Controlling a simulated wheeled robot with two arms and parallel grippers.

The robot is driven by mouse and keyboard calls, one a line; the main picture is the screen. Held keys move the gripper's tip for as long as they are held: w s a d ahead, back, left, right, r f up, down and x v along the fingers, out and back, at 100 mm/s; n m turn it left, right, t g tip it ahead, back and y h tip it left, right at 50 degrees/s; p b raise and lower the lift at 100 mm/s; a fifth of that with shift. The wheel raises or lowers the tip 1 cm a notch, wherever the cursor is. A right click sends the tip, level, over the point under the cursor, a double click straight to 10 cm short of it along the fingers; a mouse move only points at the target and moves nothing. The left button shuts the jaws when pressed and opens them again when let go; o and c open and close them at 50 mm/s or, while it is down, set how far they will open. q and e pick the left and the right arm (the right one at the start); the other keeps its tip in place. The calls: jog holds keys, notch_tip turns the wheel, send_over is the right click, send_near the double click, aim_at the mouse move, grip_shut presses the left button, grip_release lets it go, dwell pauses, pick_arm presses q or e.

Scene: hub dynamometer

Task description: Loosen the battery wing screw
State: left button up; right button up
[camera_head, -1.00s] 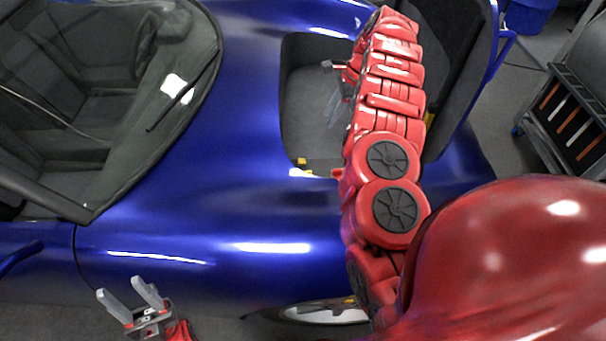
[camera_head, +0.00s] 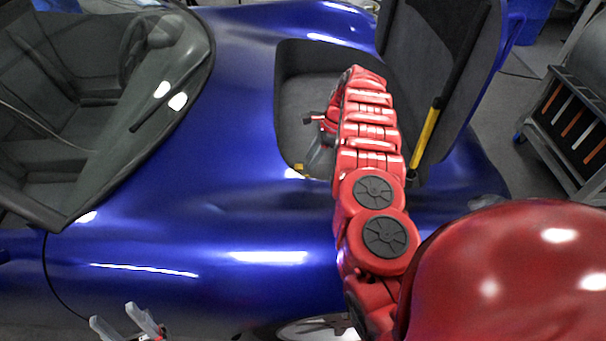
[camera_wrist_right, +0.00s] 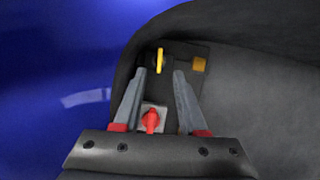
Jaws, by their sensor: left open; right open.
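In the right wrist view, a thin yellow piece (camera_wrist_right: 159,60) that looks like the wing screw stands on a dark plate (camera_wrist_right: 183,98) inside the car's open compartment. My right gripper (camera_wrist_right: 160,73) is open and empty. Its fingertips point toward the yellow piece, one to each side of it in the picture; I cannot tell the remaining depth. In the head view, my right gripper (camera_head: 316,158) is inside the compartment, partly hidden by my arm. My left gripper (camera_head: 128,318) is open and empty beside the car, at the bottom edge.
A red knob (camera_wrist_right: 151,120) on a pale base and a yellow block (camera_wrist_right: 199,65) are close to the right gripper. The compartment's dark wall (camera_wrist_right: 125,75) curves close on the left. The raised lid (camera_head: 450,70) stands to the right. A tool rack (camera_head: 570,125) is further right.

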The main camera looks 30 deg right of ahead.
aim_at(301, 176)
jog(key=b+x, duration=0.1)
jog(key=x, duration=0.5)
jog(key=shift+a+f, duration=0.1)
jog(key=shift+f, duration=0.25)
jog(key=shift+w+a+f, duration=0.1)
jog(key=shift+a+f, duration=0.2)
jog(key=shift+f, duration=0.15)
grip_shut()
